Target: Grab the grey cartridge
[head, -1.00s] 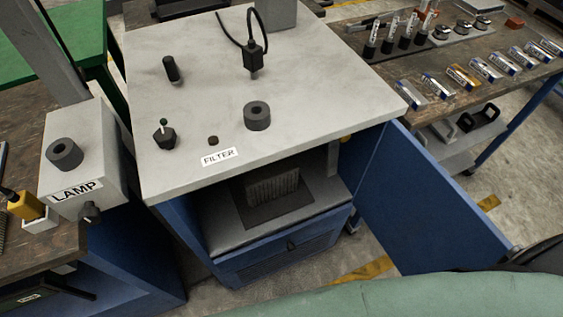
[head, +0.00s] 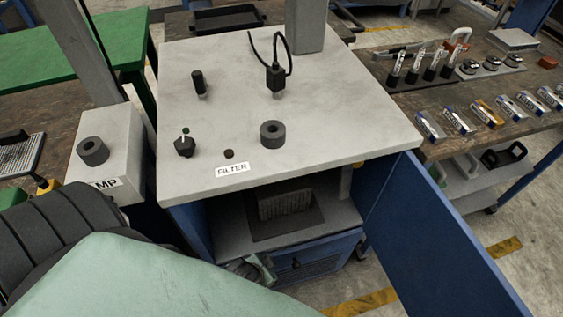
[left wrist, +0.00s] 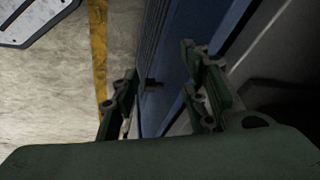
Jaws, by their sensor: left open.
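The grey cartridge (head: 285,203) is a ribbed block on a dark pad inside the open blue cabinet, below the FILTER label (head: 232,170). The cabinet top shades it. My left gripper (head: 255,268) is at the cabinet's front, below and left of the cartridge, partly hidden by my arm. In the left wrist view the two dark green fingers (left wrist: 163,95) are spread with nothing held between them. The cartridge cannot be made out there. My right gripper is not in view.
The blue cabinet door (head: 435,240) stands open on the right. The light worktop (head: 340,125) overhangs the cabinet opening and carries knobs and a black cable. A closed drawer (head: 315,262) is under the opening. A lamp box (head: 105,150) stands left.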

